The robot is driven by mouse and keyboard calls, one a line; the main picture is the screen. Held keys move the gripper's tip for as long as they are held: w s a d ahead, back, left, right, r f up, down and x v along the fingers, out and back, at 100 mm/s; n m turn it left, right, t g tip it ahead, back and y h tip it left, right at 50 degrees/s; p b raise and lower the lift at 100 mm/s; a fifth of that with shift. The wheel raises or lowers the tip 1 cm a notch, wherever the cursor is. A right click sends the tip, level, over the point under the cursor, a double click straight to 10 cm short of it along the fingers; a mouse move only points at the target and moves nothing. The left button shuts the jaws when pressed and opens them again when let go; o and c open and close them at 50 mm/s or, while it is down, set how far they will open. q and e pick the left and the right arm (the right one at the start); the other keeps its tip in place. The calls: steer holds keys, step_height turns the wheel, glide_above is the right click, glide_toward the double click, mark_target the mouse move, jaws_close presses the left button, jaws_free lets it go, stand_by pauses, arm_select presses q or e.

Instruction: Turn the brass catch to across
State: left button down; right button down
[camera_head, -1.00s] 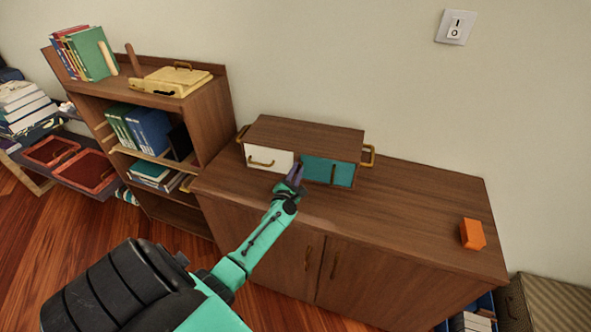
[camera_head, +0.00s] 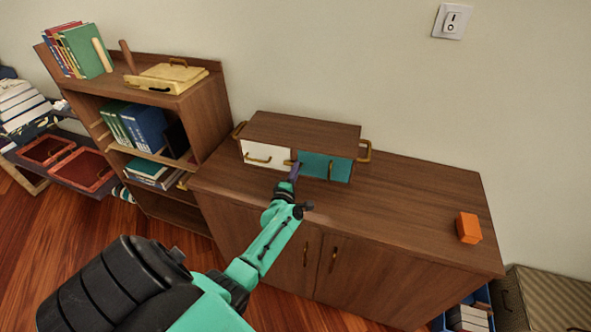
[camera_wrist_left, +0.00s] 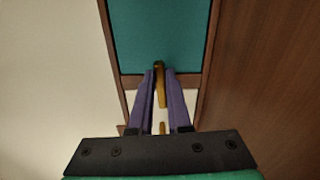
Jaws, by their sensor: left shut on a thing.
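The brass catch (camera_wrist_left: 160,84) shows between my fingers in the left wrist view, its long side running from the teal door (camera_wrist_left: 160,35) toward the white front. My left gripper (camera_head: 296,168) is shut on the catch, at the front of the small wooden cabinet (camera_head: 300,131), between the white drawer front (camera_head: 256,150) and the teal door (camera_head: 337,171). In the head view my fingers hide most of the catch. In the left wrist view the purple fingers (camera_wrist_left: 160,90) lie on both sides of it. My right gripper is out of view.
The small cabinet stands on a wooden sideboard (camera_head: 420,195) against the wall. An orange block (camera_head: 468,228) sits near its right end. A bookshelf (camera_head: 205,115) stands close on the left. The sideboard top right of the cabinet is mostly clear.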

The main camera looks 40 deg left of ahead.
arm_select(q)
steer(key=shift+f+m, duration=0.15)
steer(key=shift+m, duration=0.35)
steer(key=c, duration=0.9)
jaws_free()
steer(key=shift+o, duration=0.2)
steer(key=v, duration=1.4)
steer(key=shift+s, duration=0.25)
steer(key=shift+d, duration=0.15)
